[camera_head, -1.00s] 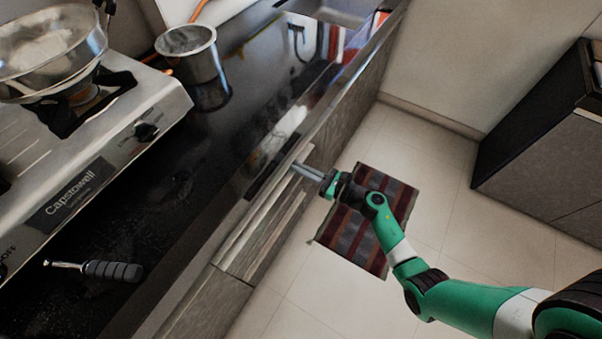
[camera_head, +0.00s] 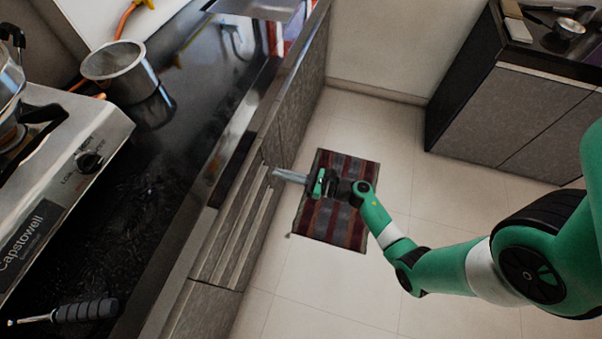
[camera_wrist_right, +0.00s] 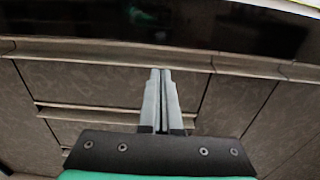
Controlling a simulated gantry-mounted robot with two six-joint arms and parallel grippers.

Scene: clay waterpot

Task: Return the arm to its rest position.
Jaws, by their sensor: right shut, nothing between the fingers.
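My right arm is green, white and black and comes in from the right in the head view. Its gripper (camera_head: 277,173) is shut and empty, pointing left toward the drawer fronts under the counter. In the right wrist view the two grey fingers (camera_wrist_right: 160,72) lie together with nothing between them, with the cabinet front and counter edge beyond. I cannot tell from the head view whether the fingertips touch the cabinet. My left gripper is not in view.
The dark counter (camera_head: 130,215) holds a gas stove (camera_head: 75,140), a metal cup (camera_head: 117,68) and a black-handled tool (camera_head: 86,310). A striped mat (camera_head: 330,222) lies on the tiled floor beneath the arm. Another cabinet (camera_head: 500,110) stands at the upper right. Open floor lies between.

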